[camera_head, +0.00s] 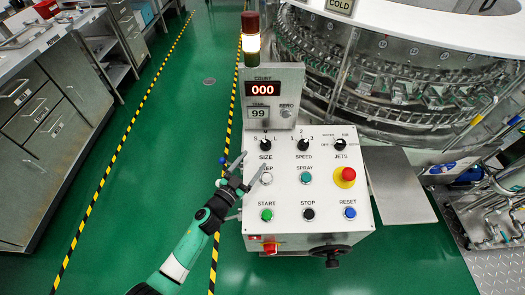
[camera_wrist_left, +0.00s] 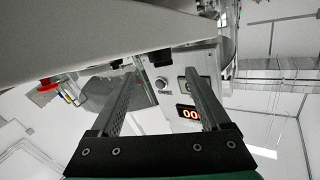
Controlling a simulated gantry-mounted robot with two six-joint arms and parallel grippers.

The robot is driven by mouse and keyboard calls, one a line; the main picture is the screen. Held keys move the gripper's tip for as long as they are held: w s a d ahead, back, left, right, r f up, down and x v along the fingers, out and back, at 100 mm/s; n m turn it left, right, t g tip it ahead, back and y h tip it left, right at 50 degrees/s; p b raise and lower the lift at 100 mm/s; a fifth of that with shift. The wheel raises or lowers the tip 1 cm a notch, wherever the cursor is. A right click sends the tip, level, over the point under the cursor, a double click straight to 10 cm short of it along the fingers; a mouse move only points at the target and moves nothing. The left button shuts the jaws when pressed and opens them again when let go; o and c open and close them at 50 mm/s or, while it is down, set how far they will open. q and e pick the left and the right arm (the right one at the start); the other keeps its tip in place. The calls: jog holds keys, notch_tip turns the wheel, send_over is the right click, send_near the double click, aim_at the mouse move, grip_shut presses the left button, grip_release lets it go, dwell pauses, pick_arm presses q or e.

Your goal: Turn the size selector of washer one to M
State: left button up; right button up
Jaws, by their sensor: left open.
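The size selector (camera_head: 265,145) is a black knob at the upper left of the white control panel (camera_head: 325,190), above the label SIZE. S and L show beside it; its exact pointing is too small to tell. My left gripper (camera_head: 252,162) is open and empty, low over the panel's left edge. Its fingers reach toward the panel just below the size selector, apart from the knob, and partly cover a button's label. In the left wrist view, the open fingers (camera_wrist_left: 162,76) spread with nothing between them. My right gripper is not in view.
The speed selector (camera_head: 303,145) and jets selector (camera_head: 340,144) stand to the right. The red emergency button (camera_head: 347,175) is lower right. The count display (camera_head: 263,89), also in the left wrist view (camera_wrist_left: 188,113), and light tower (camera_head: 251,40) rise behind. Green floor is clear at left.

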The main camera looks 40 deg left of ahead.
aim_at(263, 148)
pick_arm(q)
jog(key=b+x, duration=0.2)
jog(key=x, duration=0.4)
jog(key=shift+w+f, duration=0.1)
jog(key=shift+w, duration=0.2)
jog(key=shift+w+a, duration=0.1)
jog(key=shift+w, duration=0.2)
